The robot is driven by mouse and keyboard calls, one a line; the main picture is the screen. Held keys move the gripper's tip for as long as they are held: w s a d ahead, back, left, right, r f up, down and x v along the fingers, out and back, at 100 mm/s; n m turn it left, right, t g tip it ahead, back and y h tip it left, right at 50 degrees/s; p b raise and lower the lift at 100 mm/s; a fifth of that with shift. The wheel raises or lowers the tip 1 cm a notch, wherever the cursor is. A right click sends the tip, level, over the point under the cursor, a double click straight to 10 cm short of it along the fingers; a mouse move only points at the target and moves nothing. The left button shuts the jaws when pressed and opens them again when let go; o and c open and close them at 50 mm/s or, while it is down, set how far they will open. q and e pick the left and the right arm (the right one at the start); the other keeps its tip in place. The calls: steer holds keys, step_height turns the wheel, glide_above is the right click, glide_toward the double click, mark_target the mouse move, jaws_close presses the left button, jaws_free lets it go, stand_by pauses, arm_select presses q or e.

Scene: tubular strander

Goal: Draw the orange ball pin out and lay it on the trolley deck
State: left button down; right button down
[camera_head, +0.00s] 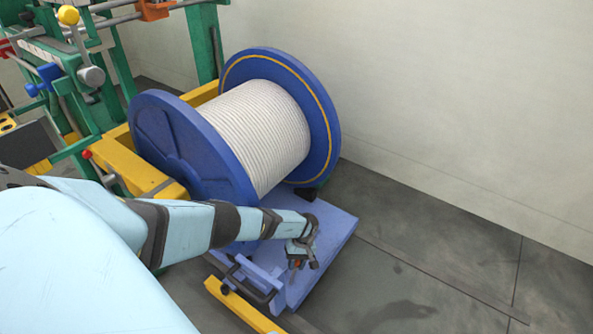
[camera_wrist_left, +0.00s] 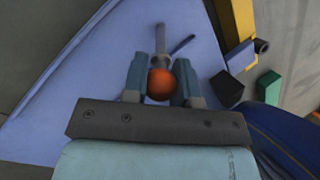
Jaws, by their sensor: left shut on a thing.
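My left gripper (camera_head: 300,262) is over the front part of the blue-violet trolley deck (camera_head: 331,232). In the left wrist view its two fingers (camera_wrist_left: 161,88) are shut on the orange ball pin (camera_wrist_left: 160,85). The orange ball sits between the fingertips, and a grey shaft (camera_wrist_left: 160,42) points away from it over the deck (camera_wrist_left: 85,75). In the head view only a small orange spot of the ball shows beside the fingers. I cannot tell whether the shaft touches or sits in anything. My right gripper is not in view.
A large blue reel (camera_head: 190,148) wound with white strand (camera_head: 258,125) stands behind my arm. A blue handle bracket (camera_head: 255,282) and a yellow bar (camera_head: 238,306) lie at the deck's near left.

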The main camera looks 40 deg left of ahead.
arm_select(q)
steer(key=shift+d, duration=0.15)
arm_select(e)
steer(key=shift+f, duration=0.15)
arm_select(q)
steer(key=c, duration=0.8)
jaws_free()
steer(key=shift+d, duration=0.15)
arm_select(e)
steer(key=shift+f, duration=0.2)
arm_select(q)
steer(key=p+v, duration=0.2)
steer(key=v, duration=0.2)
steer(key=shift+r, duration=0.15)
steer(key=p+v, duration=0.3)
steer(key=v, duration=0.6)
steer(key=shift+r, duration=0.2)
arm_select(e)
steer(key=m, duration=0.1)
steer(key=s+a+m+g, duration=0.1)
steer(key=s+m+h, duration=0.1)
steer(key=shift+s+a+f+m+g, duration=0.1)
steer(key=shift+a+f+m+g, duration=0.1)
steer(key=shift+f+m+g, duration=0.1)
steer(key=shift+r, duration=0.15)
